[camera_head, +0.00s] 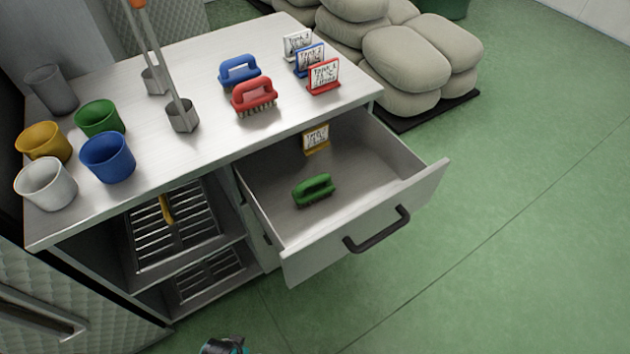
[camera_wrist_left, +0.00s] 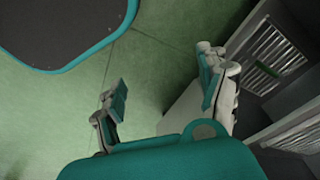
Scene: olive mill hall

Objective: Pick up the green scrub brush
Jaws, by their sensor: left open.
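The green scrub brush (camera_head: 314,189) lies inside the open drawer (camera_head: 415,187) of the steel cabinet, on the drawer floor with its handle up. My left gripper (camera_wrist_left: 163,82) is open, its two fingers spread wide with nothing between them. In the left wrist view it is over the green floor beside the cabinet's shelves, and the brush does not show there. In the head view only a small dark and teal part of a gripper shows at the bottom edge, well short of the drawer. My right gripper cannot be made out.
A yellow-based sign (camera_head: 316,138) stands at the drawer's back. On the cabinet top (camera_head: 210,140) are a red brush (camera_head: 254,95), a blue brush (camera_head: 239,71), several cups, ladles and signs. The drawer handle (camera_head: 377,230) juts forward. Sacks (camera_head: 410,60) lie behind; the floor on the right is clear.

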